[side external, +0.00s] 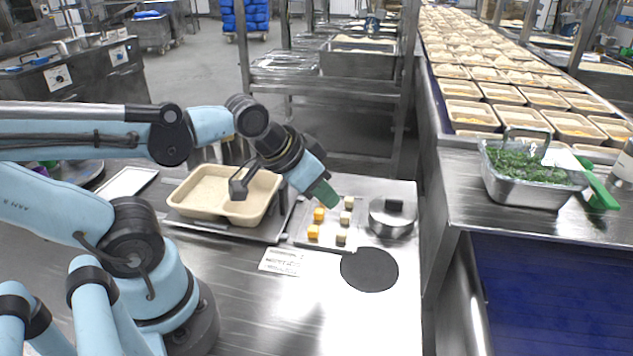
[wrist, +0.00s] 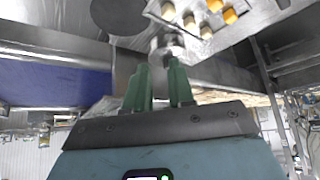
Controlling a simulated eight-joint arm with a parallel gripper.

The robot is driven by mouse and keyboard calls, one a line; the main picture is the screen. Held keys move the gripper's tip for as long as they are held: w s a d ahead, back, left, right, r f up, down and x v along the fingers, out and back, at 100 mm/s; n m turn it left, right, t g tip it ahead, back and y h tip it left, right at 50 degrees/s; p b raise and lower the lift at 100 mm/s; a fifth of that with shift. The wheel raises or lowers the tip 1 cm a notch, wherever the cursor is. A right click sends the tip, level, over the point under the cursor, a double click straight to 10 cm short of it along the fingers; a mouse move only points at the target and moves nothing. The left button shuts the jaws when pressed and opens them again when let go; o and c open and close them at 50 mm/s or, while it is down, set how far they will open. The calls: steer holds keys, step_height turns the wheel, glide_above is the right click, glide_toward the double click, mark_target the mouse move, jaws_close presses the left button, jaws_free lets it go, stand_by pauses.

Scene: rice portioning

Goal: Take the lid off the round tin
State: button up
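The round metal tin (side external: 392,226) stands upright on the steel table, right of a small tray of cubes. Its lid, with a dark knob (side external: 395,206), is on top. In the wrist view the tin (wrist: 167,42) shows just beyond my fingertips. My gripper (side external: 325,195) has green fingers and is tilted down to the right, above the cube tray and left of the tin. In the wrist view my gripper (wrist: 159,68) has a clear gap between its fingers, with nothing held. It appears apart from the tin.
A small tray (side external: 327,246) holds several orange and pale cubes. A black disc (side external: 369,270) lies in front of the tin. A beige tray (side external: 190,204) and a label card (side external: 283,262) are to the left. A steel tub of greens (side external: 530,196) stands across the gap at right.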

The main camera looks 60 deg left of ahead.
steer(key=shift+o, duration=0.2)
steer(key=o, duration=0.3)
steer(key=shift+w, duration=0.1)
steer(key=w+r+m+g, duration=0.4)
steer(key=w+r, duration=0.1)
steer(key=w, duration=0.4)
steer(key=m+g, duration=0.3)
steer(key=m, duration=0.2)
glide_above(395, 200)
step_height(395, 200, down, 3)
step_height(395, 200, down, 12)
steer(key=shift+a+r, duration=0.1)
steer(key=shift+r, duration=0.1)
